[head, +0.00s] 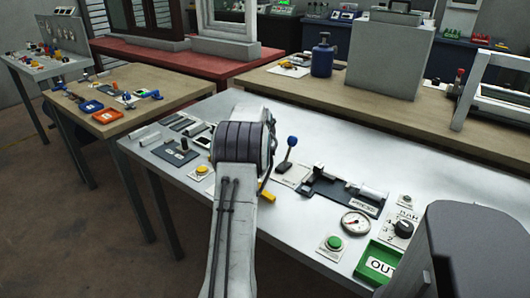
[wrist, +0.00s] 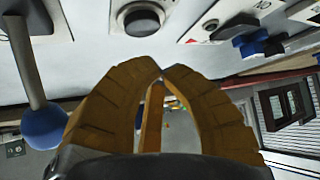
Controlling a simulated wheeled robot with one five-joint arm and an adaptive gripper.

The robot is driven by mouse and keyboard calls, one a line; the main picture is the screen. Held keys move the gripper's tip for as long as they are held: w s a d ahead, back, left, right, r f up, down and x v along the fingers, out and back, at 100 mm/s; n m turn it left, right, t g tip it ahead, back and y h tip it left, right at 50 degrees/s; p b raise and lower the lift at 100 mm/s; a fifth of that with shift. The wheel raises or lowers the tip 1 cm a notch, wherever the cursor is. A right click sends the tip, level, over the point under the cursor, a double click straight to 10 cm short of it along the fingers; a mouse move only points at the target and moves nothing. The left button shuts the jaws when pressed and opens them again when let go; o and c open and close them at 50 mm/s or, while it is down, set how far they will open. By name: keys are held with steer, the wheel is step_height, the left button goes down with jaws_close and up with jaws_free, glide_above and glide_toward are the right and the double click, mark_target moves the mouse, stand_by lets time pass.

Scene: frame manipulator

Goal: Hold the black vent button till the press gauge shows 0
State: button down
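My gripper (wrist: 162,72) has orange-yellow fingers, and their tips meet in the wrist view with nothing between them. The black round button (wrist: 141,19) in a grey ring sits on a white plate just above the tips in that picture. A gap shows between tips and button, and I see no contact. In the head view, part of my gripper (head: 267,193) shows past my arm, which seems to hide the button. The white round press gauge (head: 355,222) lies on the grey bench to the right; its needle is too small to read.
A blue-knobbed lever (head: 291,144) stands close to my gripper; its ball also shows at left in the wrist view (wrist: 45,127). A green button (head: 334,243), a rotary knob (head: 403,229) and a green OUT tray (head: 378,262) lie right. A yellow button (head: 202,170) is left.

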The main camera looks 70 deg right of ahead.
steer(key=shift+r+p, duration=1.05)
steer(key=shift+r, duration=0.75)
